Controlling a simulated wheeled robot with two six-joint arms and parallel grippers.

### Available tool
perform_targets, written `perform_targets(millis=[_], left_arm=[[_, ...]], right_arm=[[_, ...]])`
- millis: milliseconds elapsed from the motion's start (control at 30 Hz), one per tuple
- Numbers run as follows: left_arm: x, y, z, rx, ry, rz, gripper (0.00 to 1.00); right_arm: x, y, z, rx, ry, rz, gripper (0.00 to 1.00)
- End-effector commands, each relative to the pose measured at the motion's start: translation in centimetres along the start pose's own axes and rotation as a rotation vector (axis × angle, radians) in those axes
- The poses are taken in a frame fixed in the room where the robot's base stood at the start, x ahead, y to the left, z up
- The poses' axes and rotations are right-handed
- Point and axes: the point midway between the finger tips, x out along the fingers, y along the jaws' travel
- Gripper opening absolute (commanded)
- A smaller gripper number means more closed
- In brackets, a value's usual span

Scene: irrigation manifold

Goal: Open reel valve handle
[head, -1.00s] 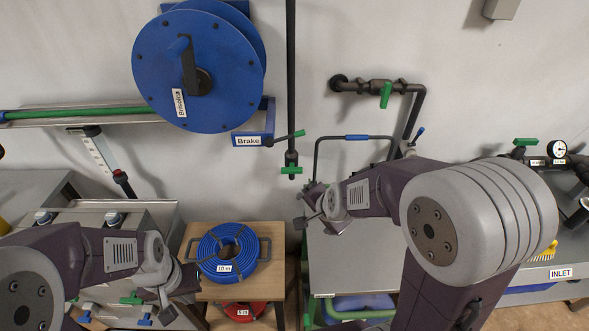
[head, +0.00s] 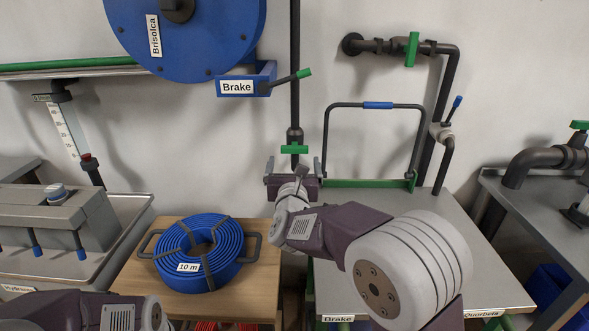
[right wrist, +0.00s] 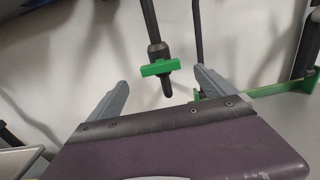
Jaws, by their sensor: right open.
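The reel valve handle (head: 294,150) is a green bar set crosswise on the lower end of the black vertical pipe (head: 295,80) beside the hose reel. It also shows in the right wrist view (right wrist: 160,67), level, with a dark outlet tip below it. My right gripper (head: 293,168) is open, just below the handle in the head view. In the right wrist view its two grey fingers (right wrist: 160,84) stand on either side of the outlet tip, with the handle beyond them and nothing held. My left arm shows at the bottom left of the head view; its gripper is out of frame.
The blue hose reel (head: 185,50) and its blue brake box (head: 228,86) with a green-tipped lever are up left. A blue 10 m hose coil (head: 203,250) lies on a wooden stand. A grey bench (head: 450,235) and wall pipe with green valve (head: 412,48) are right.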

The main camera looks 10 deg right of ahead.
Motion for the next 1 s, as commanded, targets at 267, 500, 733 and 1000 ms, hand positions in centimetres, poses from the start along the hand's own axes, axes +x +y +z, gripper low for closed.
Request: perform_targets(millis=[267, 500, 733, 1000], left_arm=[[-0.3, 0.0, -0.1, 0.0, 0.001, 0.0, 0.0], [-0.5, 0.0, -0.1, 0.0, 0.0, 0.0, 0.0], [-0.6, 0.0, -0.1, 0.0, 0.0, 0.0, 0.0], [-0.6, 0.0, -0.1, 0.0, 0.0, 0.0, 0.0]], right_arm=[[2.9, -0.1, 0.2, -0.002, 0.0, -0.002, 0.95], [7.6, 0.0, 0.2, -0.002, 0.001, 0.0, 0.95], [9.1, 0.0, 0.2, -0.004, 0.001, 0.001, 0.95], [9.1, 0.0, 0.2, -0.004, 0.001, 0.001, 0.69]])
